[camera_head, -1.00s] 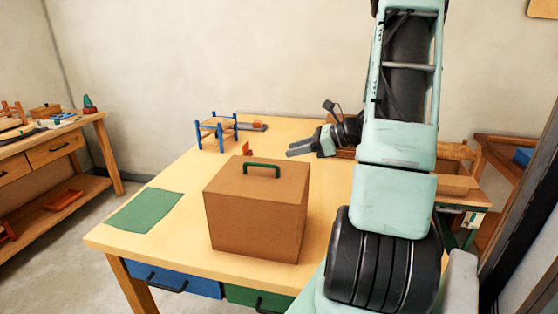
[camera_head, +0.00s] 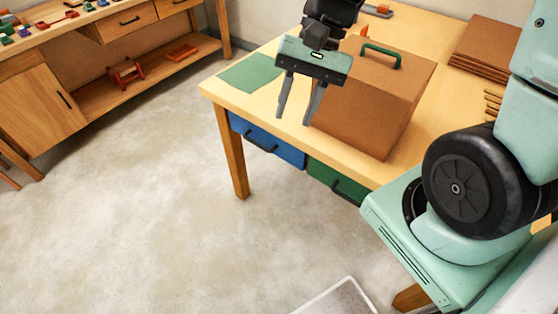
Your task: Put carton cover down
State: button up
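The brown carton cover (camera_head: 385,95) with a green handle (camera_head: 381,54) on its top sits on the wooden table near its front edge. My gripper (camera_head: 296,108) hangs in front of the cover's left side in the picture, fingers pointing down and apart. Nothing shows between the fingers. The gripper overlaps the cover's left edge in this view; I cannot tell whether they touch. What is under the cover is hidden.
A green mat (camera_head: 250,73) lies on the table's left part. Brown flat boards (camera_head: 487,48) are stacked at the right. Blue (camera_head: 266,139) and green (camera_head: 338,181) drawers are under the table edge. A workbench (camera_head: 100,30) stands at the left; the floor between is clear.

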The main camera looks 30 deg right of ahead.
jog(key=s+a+n+t+h, duration=0.2)
jog(key=s+a+n+h, duration=0.2)
jog(key=s+a+n, duration=0.5)
jog(key=n, duration=0.5)
jog(key=shift+s, duration=0.4)
jog(key=shift+f, duration=0.2)
